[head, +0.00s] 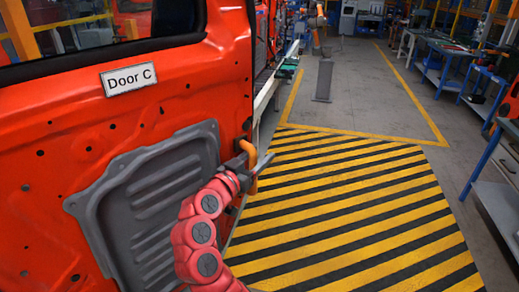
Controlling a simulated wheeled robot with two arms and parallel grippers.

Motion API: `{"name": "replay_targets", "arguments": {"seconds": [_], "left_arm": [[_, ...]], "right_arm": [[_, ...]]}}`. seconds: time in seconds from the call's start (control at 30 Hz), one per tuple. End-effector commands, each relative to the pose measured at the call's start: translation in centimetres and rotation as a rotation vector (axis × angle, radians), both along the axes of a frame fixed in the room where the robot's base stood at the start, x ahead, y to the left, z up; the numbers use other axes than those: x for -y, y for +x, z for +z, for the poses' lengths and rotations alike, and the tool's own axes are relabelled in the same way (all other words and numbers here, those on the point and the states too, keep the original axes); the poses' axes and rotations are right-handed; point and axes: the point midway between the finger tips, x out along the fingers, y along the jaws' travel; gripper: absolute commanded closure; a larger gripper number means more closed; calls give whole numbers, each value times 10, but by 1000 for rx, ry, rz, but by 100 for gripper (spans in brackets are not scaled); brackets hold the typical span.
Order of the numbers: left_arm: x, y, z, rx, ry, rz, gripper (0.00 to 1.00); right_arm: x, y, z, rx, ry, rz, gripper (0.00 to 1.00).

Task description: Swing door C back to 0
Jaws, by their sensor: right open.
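Door C (60,130) is a large orange-red door panel that fills the left of the head view. It carries a white "Door C" label (129,79) and a grey inner panel (150,195). A yellow-orange handle (249,163) stands at its right edge. My right gripper (256,166), on a red arm from below, is at this handle with its fingers apart, one to each side of it. I cannot tell whether the fingers touch it. My left gripper does not show.
Yellow and black striped floor (350,210) lies clear to the right of the door. Workbenches (445,62) line the right side, with a grey-topped one (500,205) close by. A grey post (323,80) stands on the floor farther back.

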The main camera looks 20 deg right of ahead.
Motion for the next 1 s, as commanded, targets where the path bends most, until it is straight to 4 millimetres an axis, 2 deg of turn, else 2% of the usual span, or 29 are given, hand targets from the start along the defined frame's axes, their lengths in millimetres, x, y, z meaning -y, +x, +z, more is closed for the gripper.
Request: {"name": "replay_targets", "arguments": {"seconds": [0.37,0.6,0.7,1.0], "left_arm": [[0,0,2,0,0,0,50],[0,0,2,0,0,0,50],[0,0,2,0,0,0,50],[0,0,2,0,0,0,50]], "right_arm": [[5,4,-1,-1,2,0,43],[5,4,-1,-2,1,0,86],[5,4,-1,-2,1,0,100],[5,4,-1,-2,1,0,100]]}}
